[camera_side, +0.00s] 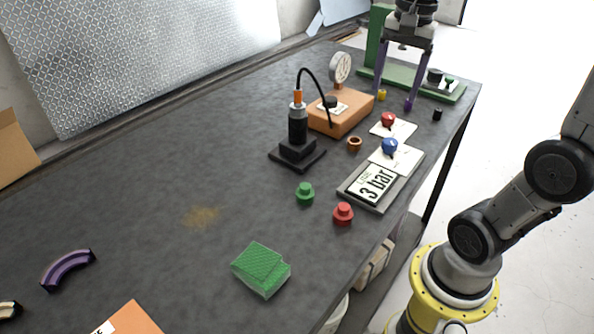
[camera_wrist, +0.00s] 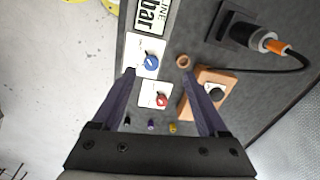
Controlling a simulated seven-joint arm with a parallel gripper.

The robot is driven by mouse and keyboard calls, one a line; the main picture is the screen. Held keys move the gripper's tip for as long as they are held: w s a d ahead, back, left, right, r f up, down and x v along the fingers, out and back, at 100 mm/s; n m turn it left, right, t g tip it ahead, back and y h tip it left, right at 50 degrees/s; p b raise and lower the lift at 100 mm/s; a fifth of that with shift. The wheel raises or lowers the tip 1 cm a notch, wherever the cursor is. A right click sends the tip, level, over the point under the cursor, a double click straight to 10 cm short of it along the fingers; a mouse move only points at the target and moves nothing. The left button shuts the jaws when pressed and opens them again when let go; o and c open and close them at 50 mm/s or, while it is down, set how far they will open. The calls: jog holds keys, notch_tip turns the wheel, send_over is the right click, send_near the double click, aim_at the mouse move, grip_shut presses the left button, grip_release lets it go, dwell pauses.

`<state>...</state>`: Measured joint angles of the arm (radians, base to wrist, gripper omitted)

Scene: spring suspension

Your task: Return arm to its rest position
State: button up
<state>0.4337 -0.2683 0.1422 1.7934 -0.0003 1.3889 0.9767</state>
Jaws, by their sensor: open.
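My gripper (camera_side: 394,94) is at the far right end of the dark table, pointing down in front of the green stand. In the wrist view my gripper (camera_wrist: 158,74) has its two purple fingers spread wide, with nothing held between them. A red knob (camera_wrist: 162,100) on a white card and a blue knob (camera_wrist: 151,61) on another card show below, between or just past the fingers. Small black (camera_wrist: 127,120), purple (camera_wrist: 151,124) and yellow (camera_wrist: 173,128) pegs show near the gripper's base. I cannot tell the exact height of the fingertips.
A green stand (camera_side: 455,92) is close behind my gripper. An orange box (camera_side: 345,112) with a gauge (camera_side: 340,67) and a cabled black device (camera_side: 298,128) stand to the left. A "3 bar" sign (camera_side: 374,186) lies nearer. The table's left middle is mostly clear.

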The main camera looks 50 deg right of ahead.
jog(key=s+a+f+n+t, duration=0.4)
jog(key=s+a+f+n, duration=0.3)
jog(key=a+n, duration=0.4)
jog(key=n, duration=0.5)
jog(key=shift+s+f+t, duration=0.2)
jog(key=shift+s+t, duration=0.1)
jog(key=shift+s, duration=0.1)
jog(key=shift+a, duration=0.1)
dwell(0.5)
